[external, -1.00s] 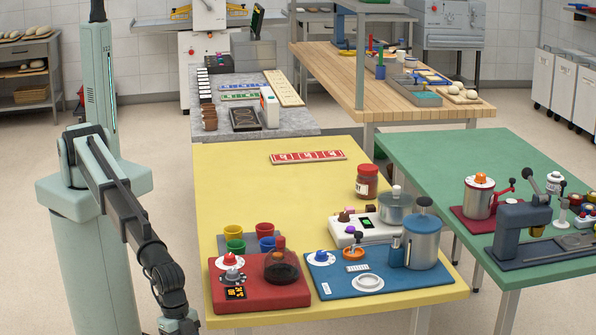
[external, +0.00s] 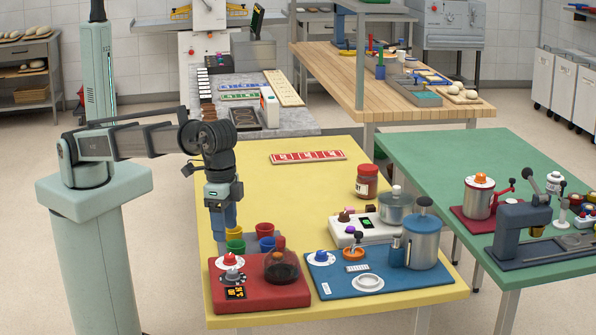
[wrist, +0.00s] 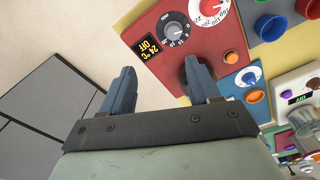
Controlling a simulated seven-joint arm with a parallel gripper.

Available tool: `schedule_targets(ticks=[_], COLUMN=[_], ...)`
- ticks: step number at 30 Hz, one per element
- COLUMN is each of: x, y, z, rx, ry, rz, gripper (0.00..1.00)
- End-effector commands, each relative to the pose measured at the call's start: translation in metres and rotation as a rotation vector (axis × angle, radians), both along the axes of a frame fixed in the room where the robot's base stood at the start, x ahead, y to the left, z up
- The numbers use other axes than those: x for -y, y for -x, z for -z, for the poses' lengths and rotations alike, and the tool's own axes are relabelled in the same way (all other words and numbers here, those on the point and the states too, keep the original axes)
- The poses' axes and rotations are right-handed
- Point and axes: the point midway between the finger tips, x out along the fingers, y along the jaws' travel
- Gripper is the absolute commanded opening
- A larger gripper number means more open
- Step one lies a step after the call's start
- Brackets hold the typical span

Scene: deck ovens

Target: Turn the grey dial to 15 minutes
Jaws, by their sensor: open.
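The grey dial (external: 231,275) sits at the left of the red unit (external: 286,297), in front of the red dial (external: 230,259).
A dark dome (external: 282,266) stands on the red unit's right. Green (external: 235,247) and red (external: 265,228) cups stand behind it. A blue unit (external: 332,287) with a tall canister (external: 422,243) is to the right.

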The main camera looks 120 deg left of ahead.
Motion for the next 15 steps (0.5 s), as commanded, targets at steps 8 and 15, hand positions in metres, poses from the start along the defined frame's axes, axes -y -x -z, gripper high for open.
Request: schedule_targets(ticks=[8, 15], x=[-0.023, -0.023], y=[0.008, 0.008], z=[-0.005, 0.031], rx=[-0.04, -0.04], ry=[-0.006, -0.006], rz=[-0.051, -0.05], gripper=[0.61, 0.61])
